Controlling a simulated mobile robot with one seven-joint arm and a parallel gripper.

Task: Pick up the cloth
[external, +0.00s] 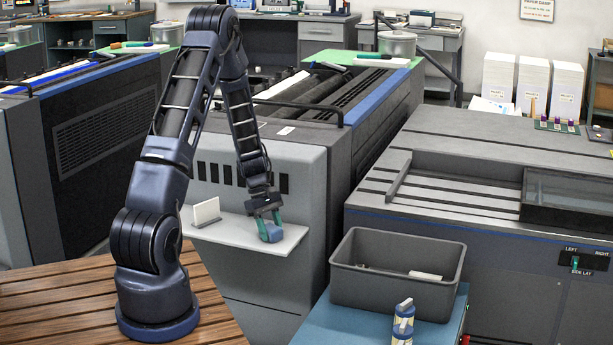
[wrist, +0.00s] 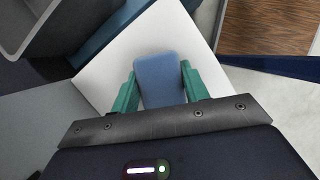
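The cloth (external: 271,233) is a small blue, rounded block-like bundle on the white shelf (external: 225,230) at the front of the grey press. In the wrist view the cloth (wrist: 161,80) lies between the two green fingers of my gripper (wrist: 159,78). The fingers stand close along its left and right sides. I cannot tell whether both press on it. In the external view my gripper (external: 267,217) reaches down over the cloth, with its fingertips low beside it. The cloth appears to rest on the shelf.
A white card in a holder (external: 206,212) stands on the shelf to the left. A grey bin (external: 395,290) stands on a blue surface at the lower right, beside a blue-and-white bottle (external: 403,320). The press front (external: 235,165) rises right behind the shelf.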

